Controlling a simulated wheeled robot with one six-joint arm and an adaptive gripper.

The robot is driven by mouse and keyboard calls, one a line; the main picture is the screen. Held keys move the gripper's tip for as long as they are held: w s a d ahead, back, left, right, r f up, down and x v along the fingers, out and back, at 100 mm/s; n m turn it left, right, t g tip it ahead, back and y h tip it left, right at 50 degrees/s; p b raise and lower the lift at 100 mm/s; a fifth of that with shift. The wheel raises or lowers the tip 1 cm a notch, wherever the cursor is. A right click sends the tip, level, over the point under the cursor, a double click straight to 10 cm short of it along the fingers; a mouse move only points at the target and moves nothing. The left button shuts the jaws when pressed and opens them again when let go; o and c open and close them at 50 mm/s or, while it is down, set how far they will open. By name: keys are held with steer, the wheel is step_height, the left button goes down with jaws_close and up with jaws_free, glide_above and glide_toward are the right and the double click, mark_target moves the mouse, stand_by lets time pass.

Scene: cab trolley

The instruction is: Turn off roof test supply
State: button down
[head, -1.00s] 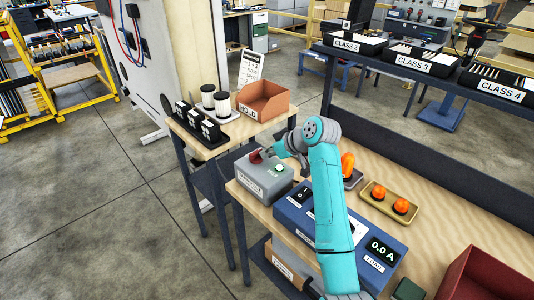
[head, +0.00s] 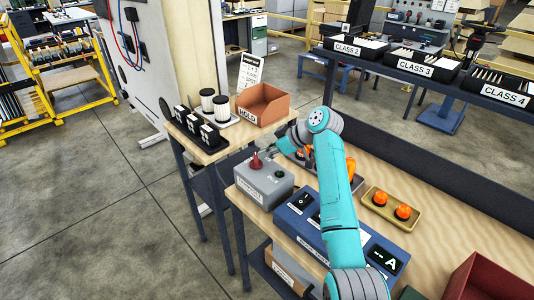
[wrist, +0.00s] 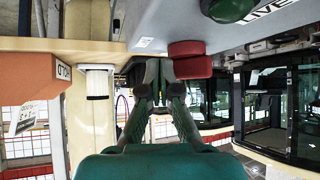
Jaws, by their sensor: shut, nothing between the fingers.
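A grey switch box (head: 262,186) stands at the left end of the bench, with a red knob (head: 256,162) upright on top and a small green lamp (head: 279,174). In the wrist view, the picture is upside down; the red knob (wrist: 188,62) is just right of my fingertips, and the dark green lamp dome (wrist: 230,8) is by a "LIVE" label. My gripper (wrist: 160,72) is shut and empty. In the head view, my gripper (head: 284,147) is behind and right of the knob, partly hidden by my wrist. Contact with the knob cannot be told.
A blue meter box (head: 338,230) shows a dash before "A". A tan tray (head: 390,211) holds orange domes. A HOLD bin (head: 264,104) and black holders stand on the side table. A red bin (head: 480,278) is at the front right.

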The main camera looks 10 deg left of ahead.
steer(key=shift+w+a, duration=0.55)
steer(key=shift+a, duration=0.1)
steer(key=shift+s, duration=0.15)
steer(key=shift+s+a, duration=0.25)
steer(key=shift+s, duration=0.4)
